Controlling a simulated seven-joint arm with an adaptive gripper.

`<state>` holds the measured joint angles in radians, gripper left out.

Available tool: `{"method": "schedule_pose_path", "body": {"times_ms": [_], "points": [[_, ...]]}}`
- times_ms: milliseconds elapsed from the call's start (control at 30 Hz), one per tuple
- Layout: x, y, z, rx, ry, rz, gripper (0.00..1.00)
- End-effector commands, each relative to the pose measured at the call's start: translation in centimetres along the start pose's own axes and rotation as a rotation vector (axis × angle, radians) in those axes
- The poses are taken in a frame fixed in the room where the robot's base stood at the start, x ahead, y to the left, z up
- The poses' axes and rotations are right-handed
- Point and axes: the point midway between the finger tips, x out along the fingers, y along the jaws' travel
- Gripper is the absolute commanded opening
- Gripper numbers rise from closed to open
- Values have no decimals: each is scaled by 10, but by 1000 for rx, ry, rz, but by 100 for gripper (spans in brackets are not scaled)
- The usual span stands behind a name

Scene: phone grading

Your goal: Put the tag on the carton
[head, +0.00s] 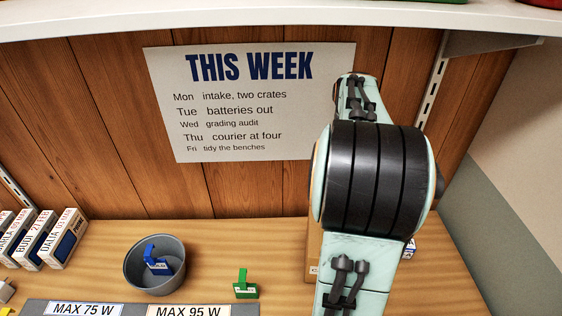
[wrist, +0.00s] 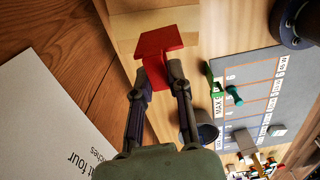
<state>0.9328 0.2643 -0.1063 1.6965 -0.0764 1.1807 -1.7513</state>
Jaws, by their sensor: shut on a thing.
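My gripper (wrist: 160,85) is shut on a red tag (wrist: 157,45) with a flat plate and an upright grip. A tan carton (wrist: 125,27) lies just beyond the tag at the top of the wrist view. The tag overlaps the carton's edge there; I cannot tell whether they touch. In the head view, my arm hides the gripper, the red tag and most of the carton. Only a strip of the carton (head: 313,247) shows left of the arm.
A grey bowl (head: 134,271) holds a blue tag (head: 157,260). A green tag (head: 246,288) stands on the bench beside a grey mat (head: 40,306) with wattage labels. Small phone boxes (head: 63,240) stand at the left. A paper sign (head: 250,105) hangs on the plank wall.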

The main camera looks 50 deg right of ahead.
Motion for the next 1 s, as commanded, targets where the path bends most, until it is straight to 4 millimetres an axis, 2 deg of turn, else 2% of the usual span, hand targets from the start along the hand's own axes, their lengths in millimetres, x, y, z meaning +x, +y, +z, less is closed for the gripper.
{"method": "schedule_pose_path", "body": {"times_ms": [100,300,700,733,800,1000], "points": [[11,8,2,1,1,-3,0],[37,6,2,0,1,-2,0],[42,6,2,-1,0,-1,0],[42,6,2,-1,0,0,26],[42,6,2,0,0,0,42],[41,6,2,0,0,0,42]]}}
